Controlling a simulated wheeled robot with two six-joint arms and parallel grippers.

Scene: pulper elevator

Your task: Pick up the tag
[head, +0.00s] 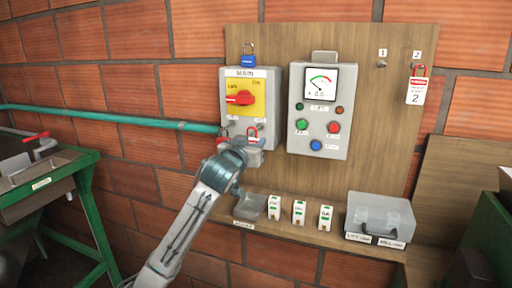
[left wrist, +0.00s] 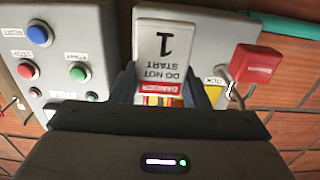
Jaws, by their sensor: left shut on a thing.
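A white tag (left wrist: 165,50) with a red band, reading "DO NOT START 1", is between the fingers of my left gripper (left wrist: 168,92) in the left wrist view. That gripper is shut on it. In the head view my left gripper (head: 246,150) is just below the yellow-faced MAIN switch box, and I cannot make out the tag there. A red padlock (left wrist: 255,65) hangs beside the gripper, and it also shows in the head view (head: 252,133). Another tag, marked 2 (head: 416,92), hangs with a red padlock on hook 2. My right gripper is out of view.
The MAIN box (head: 258,78) has a red rotary handle and a blue padlock (head: 248,61) above it. A control box (head: 319,108) with a gauge and buttons is to its right. A shelf below holds an open bin, small labelled blocks and a clear case (head: 379,213). Hook 1 (head: 382,62) is empty.

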